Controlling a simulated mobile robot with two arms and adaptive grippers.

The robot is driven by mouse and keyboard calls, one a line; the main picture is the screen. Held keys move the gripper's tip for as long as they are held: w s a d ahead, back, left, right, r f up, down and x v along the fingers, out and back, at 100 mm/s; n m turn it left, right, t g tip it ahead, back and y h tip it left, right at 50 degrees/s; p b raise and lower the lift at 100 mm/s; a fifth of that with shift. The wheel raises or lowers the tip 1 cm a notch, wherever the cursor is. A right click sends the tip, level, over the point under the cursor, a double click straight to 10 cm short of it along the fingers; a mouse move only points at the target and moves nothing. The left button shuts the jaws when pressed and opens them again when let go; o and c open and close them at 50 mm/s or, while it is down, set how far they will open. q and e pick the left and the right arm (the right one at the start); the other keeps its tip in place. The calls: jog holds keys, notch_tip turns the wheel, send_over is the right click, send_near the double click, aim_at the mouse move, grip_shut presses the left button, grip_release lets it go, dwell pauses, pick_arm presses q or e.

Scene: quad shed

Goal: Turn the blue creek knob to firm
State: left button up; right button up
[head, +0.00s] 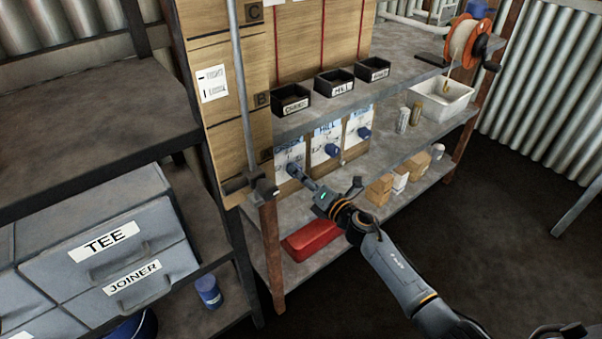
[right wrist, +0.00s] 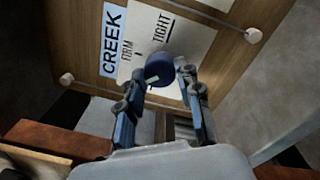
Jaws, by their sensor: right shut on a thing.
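The blue creek knob (head: 293,168) is on the leftmost of three white panels under the shelf bins. In the right wrist view the blue knob (right wrist: 159,68) sits on a white plate beside a blue CREEK label (right wrist: 112,40). The words FIRM and TIGHT are printed by the knob. My right gripper (right wrist: 165,82) has a finger on each side of the knob and is shut on it; the gripper also shows in the head view (head: 302,178). Which word the knob points to cannot be told. My left gripper is not in view.
The hill knob (head: 331,150) and another blue knob (head: 364,133) are to the right. An upright pole (head: 243,90) stands just left of the panels. A red box (head: 311,238) and small cartons (head: 379,190) lie on the lower shelf. Open floor is at right.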

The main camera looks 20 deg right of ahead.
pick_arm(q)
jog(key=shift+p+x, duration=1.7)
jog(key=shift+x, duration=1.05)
pick_arm(e)
jog(key=shift+m, duration=4.4)
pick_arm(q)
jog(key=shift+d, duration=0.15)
pick_arm(e)
jog(key=o, duration=1.1)
jog(key=shift+o, duration=0.2)
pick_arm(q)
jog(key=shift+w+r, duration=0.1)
